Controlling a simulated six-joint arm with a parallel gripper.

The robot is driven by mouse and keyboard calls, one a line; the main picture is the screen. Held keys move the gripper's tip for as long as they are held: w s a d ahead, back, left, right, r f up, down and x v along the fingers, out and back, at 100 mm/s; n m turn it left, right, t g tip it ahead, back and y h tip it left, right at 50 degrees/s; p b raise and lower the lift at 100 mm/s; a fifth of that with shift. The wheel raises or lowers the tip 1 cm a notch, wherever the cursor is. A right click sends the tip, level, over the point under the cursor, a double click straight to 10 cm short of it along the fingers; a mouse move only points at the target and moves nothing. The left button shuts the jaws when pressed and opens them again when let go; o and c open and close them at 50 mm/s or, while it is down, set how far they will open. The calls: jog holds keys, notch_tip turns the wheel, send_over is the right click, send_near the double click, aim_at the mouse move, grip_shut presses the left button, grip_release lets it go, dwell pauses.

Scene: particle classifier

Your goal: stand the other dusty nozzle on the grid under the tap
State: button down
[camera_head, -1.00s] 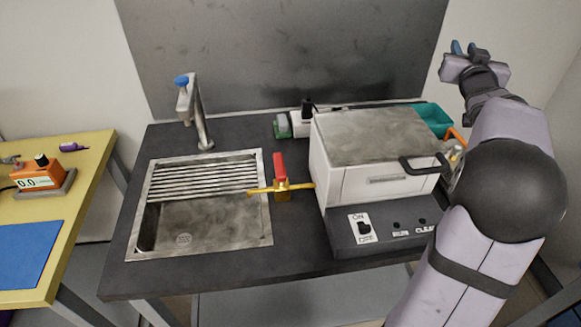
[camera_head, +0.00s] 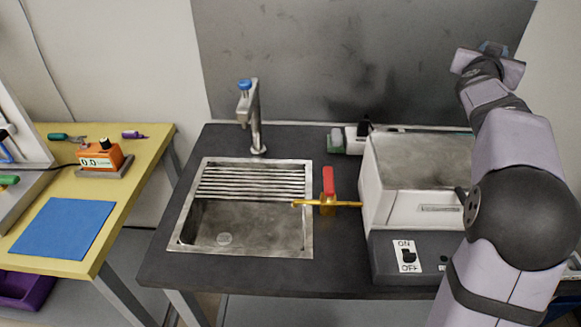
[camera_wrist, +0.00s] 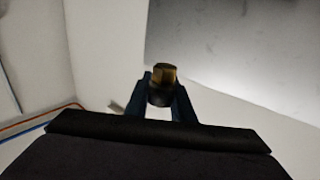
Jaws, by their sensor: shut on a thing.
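My gripper (camera_wrist: 160,98) is shut on a small brass and dark piece, the nozzle (camera_wrist: 164,74), whose end shows between the blue fingers in the wrist view. In the head view my gripper (camera_head: 492,48) is raised at the upper right, in front of the grey back panel, well away from the sink; the nozzle cannot be made out there. The tap (camera_head: 253,120), with a blue top, stands behind the sink. The slatted metal grid (camera_head: 255,182) covers the back part of the sink (camera_head: 306,232). I see no nozzle on the grid.
A brass pipe with a red handle (camera_head: 328,182) reaches from the grey-white machine (camera_head: 413,160) over the sink's right edge. A small green and white item (camera_head: 345,140) lies behind. A yellow table (camera_head: 130,190) with an orange device (camera_head: 100,156) and blue mat (camera_head: 63,229) is left.

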jog(key=w+a+f+m+g+h+b, duration=0.15)
jog(key=w+a, duration=0.25)
jog(key=a, duration=0.7)
jog(key=w+a+f+h+b, duration=0.1)
jog(key=w+a+f, duration=0.15)
jog(key=a, duration=0.95)
jog(key=s+a+f+n+t+y+b, duration=0.25)
jog(key=a+f+b, duration=0.55)
jog(key=a+f, duration=1.55)
jog(key=s+a+r+m+g+h+p, duration=0.1)
jog(key=s+a+r+m+g+p, duration=0.1)
jog(key=s+a+r+p, duration=0.4)
jog(key=shift+s+a+f+b, duration=0.15)
jog(key=shift+a+f+b, duration=0.15)
jog(key=shift+f, duration=1.75)
jog(key=shift+s+a+f+b, duration=0.2)
jog(key=shift+a+f, duration=0.2)
jog(key=shift+f, duration=1.6)
jog(key=shift+s+a+f+b, duration=0.1)
jog(key=shift+a+f+b, duration=0.2)
jog(key=shift+f, duration=1.75)
jog(key=shift+f, duration=0.15)
